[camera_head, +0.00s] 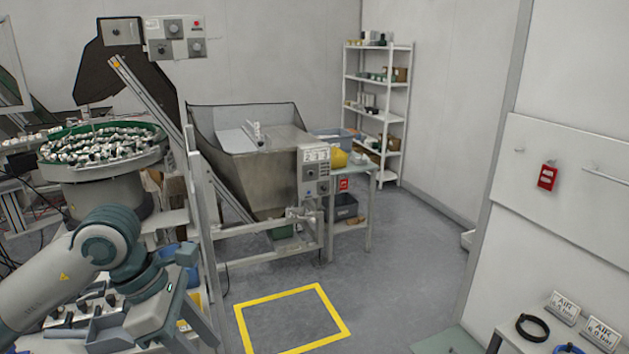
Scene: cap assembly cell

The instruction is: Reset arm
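My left arm (60,280) comes in from the left edge and bends at a grey-green joint. Its lower part (150,312) points down beside the bowl feeder stand, close to the metal frame. My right arm and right gripper are out of the picture. I see nothing held.
A bowl feeder (105,172) full of small parts stands at left. A metal hopper machine (262,178) stands behind the yellow floor square (292,318). A white shelf (348,120) is at the back. A table with AIR signs (566,307) is at lower right. The middle floor is clear.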

